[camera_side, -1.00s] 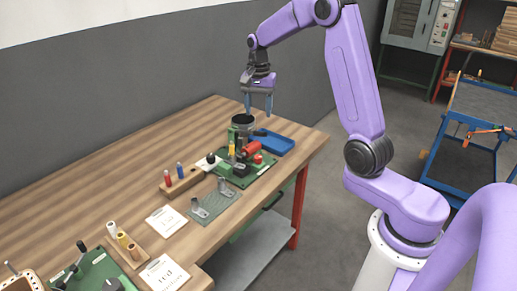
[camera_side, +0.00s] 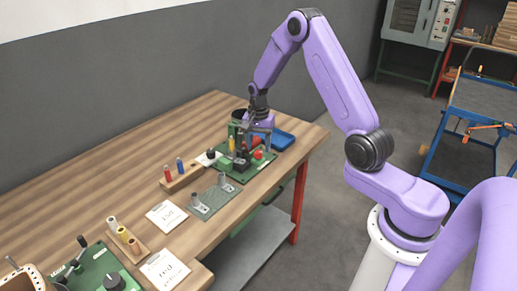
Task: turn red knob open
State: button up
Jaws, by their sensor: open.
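The green fixture board (camera_side: 237,171) lies near the far right end of the wooden table. Two small red parts are on it: a red cylinder, partly hidden behind my gripper, and a small round red part (camera_side: 258,155) just in front of it. I cannot tell for sure which is the red knob. The fingers are close to the red parts and the yellow part (camera_side: 231,144). I cannot tell whether they touch anything.
A blue tray (camera_side: 284,141) is right of the board, near the table edge. A wooden rack (camera_side: 182,179) with red and blue pegs, a grey-green plate (camera_side: 215,200) and white cards (camera_side: 166,216) stand left. A dark round container (camera_side: 240,114) is behind the gripper.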

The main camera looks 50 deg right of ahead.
aim_at(258, 151)
jog(key=shift+f, duration=1.1)
grip_shut()
jog(key=shift+n, duration=1.6)
grip_release()
notch_tip(258, 151, up, 18)
jog(key=shift+f, duration=0.25)
